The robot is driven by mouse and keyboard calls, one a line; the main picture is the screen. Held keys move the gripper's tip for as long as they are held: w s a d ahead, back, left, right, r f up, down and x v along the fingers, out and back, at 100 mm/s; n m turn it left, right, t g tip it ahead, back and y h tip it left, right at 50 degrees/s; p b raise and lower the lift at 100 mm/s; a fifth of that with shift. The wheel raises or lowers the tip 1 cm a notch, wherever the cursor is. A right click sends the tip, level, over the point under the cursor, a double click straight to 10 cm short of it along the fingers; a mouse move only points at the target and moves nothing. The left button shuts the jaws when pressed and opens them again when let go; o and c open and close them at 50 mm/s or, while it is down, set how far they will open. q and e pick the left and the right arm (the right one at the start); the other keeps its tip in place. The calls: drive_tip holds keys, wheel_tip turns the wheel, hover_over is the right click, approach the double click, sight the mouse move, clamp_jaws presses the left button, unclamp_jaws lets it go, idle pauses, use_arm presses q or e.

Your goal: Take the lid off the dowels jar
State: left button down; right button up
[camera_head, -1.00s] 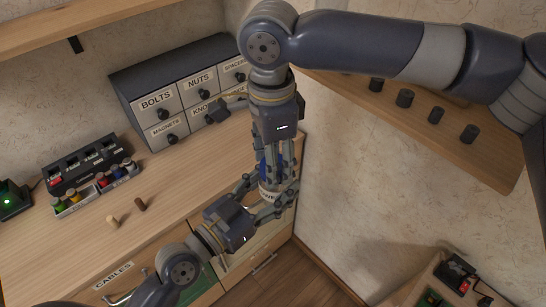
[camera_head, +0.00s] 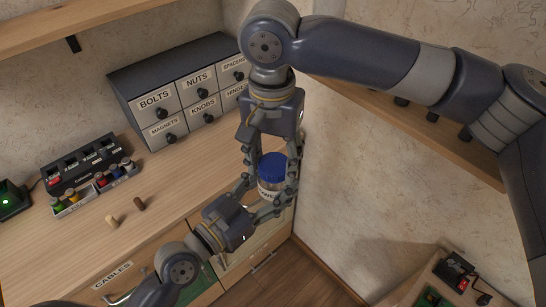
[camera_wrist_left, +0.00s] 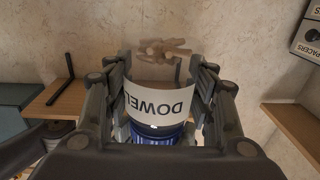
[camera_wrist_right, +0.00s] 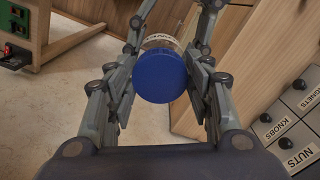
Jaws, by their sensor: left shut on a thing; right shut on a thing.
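The dowels jar (camera_head: 268,190) is a clear jar with a white label, below the blue lid (camera_head: 272,166). My left gripper (camera_head: 265,205) is shut on the jar's body from the front left. In the left wrist view the label (camera_wrist_left: 160,103) reads upside down and dowels (camera_wrist_left: 165,50) show through the clear part. My right gripper (camera_head: 272,172) points down from above and is shut on the lid. In the right wrist view the round lid (camera_wrist_right: 161,76) faces the camera between the fingers, with the jar behind it. I cannot tell whether the lid and jar touch.
A drawer cabinet (camera_head: 180,95) stands at the back of the worktop (camera_head: 165,200). The wall is close on the right, with a shelf (camera_head: 430,130) above.

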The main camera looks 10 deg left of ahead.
drive_tip(key=o, duration=1.2)
drive_tip(key=shift+r, duration=0.1)
wheel_tip(320, 180, up, 4)
drive_tip(key=shift+r, duration=0.15)
drive_tip(key=shift+c, duration=0.5)
drive_tip(key=r+m, duration=0.1)
drive_tip(key=m, duration=0.1)
drive_tip(key=r+m, duration=0.2)
drive_tip(key=m, duration=0.1)
drive_tip(key=shift+w+r, duration=0.1)
drive_tip(key=shift+w, duration=0.1)
drive_tip(key=shift+f+m, duration=0.4)
drive_tip(key=shift+f, duration=3.5)
